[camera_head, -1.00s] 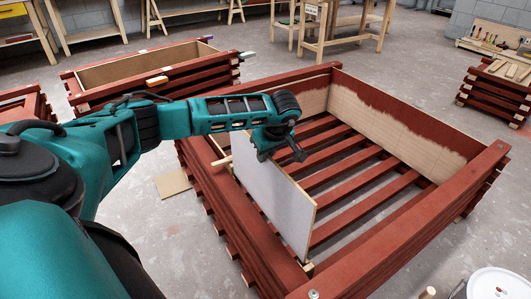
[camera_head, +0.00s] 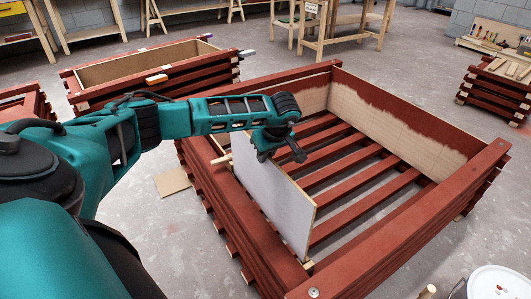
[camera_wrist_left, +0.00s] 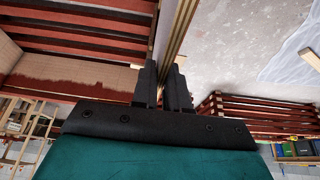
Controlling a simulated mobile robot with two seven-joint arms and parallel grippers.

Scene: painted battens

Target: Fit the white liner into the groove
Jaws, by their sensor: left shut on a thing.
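The white liner (camera_head: 277,200) is a flat panel standing on edge inside the red slatted crate (camera_head: 402,235), along its near left wall. My left gripper (camera_head: 272,155) is at the panel's top edge and shut on it. In the left wrist view, the two dark fingers (camera_wrist_left: 165,88) close around a thin, wood-coloured edge (camera_wrist_left: 176,30) that runs up from between them. My right gripper is not in view.
Bare wooden panels (camera_head: 405,140) line the crate's far walls, partly painted red. A similar crate (camera_head: 150,75) stands behind at left. A white bucket (camera_head: 494,284) is at bottom right. A brown board (camera_head: 172,181) lies on the floor.

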